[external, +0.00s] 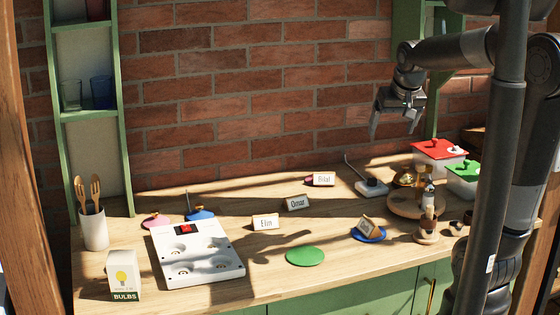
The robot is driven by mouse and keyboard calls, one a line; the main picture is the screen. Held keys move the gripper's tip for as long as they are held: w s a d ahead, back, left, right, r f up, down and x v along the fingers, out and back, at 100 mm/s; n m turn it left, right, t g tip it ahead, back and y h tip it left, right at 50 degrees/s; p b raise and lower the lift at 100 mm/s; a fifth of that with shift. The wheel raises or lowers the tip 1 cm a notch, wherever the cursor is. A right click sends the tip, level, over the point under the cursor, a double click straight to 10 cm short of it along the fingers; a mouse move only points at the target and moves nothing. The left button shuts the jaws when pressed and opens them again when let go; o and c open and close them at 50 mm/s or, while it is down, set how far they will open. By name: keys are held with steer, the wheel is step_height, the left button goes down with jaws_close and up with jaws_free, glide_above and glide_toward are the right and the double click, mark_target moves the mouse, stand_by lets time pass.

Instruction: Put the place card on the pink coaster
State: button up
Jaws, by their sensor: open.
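Cream place cards stand on the wooden table: one reading "Elm" (265,222), one "Omar" (296,203) and one that looks like "Bilal" (323,179). A further card (367,226) leans at an angle on the blue coaster (380,237); its text is unreadable. A small deep-pink edge (309,181), perhaps of the pink coaster, shows at the left of the "Bilal" card; whether that card is on it or before it, I cannot tell. My gripper (393,127) is open and empty, high above the table's back right, apart from all cards.
A green coaster (305,256) lies bare near the front. A white device (197,254) and bulb box (123,275) are left, near pink (155,220) and blue knobbed items. A round board (402,205) with bottles and lidded containers (438,152) crowd the right.

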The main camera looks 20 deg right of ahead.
steer(key=s+f, duration=0.2)
steer(key=s, duration=0.6)
steer(key=s+f+n, duration=0.1)
steer(key=s, duration=0.6)
steer(key=shift+s+f+n+t, duration=0.3)
steer(key=shift+s+f, duration=0.05)
